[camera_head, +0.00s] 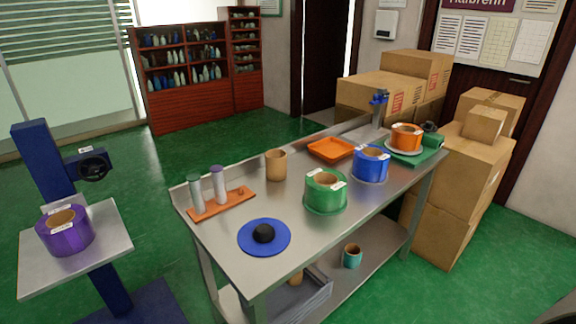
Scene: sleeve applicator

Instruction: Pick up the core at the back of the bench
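A tan, open-topped cardboard core (276,165) stands upright near the far long edge of the steel bench (240,205). It is between the orange peg board (222,205) on its left and an orange tray (331,148) on its right. Nothing touches it, and clear steel lies around it. Neither of my grippers shows in the head view.
The bench also holds a blue disc with a black knob (263,235), a green roll (326,190), a blue roll (370,163) and an orange roll (405,136). A purple roll (65,229) sits on a separate stand at left. Cardboard boxes (458,175) stack at right.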

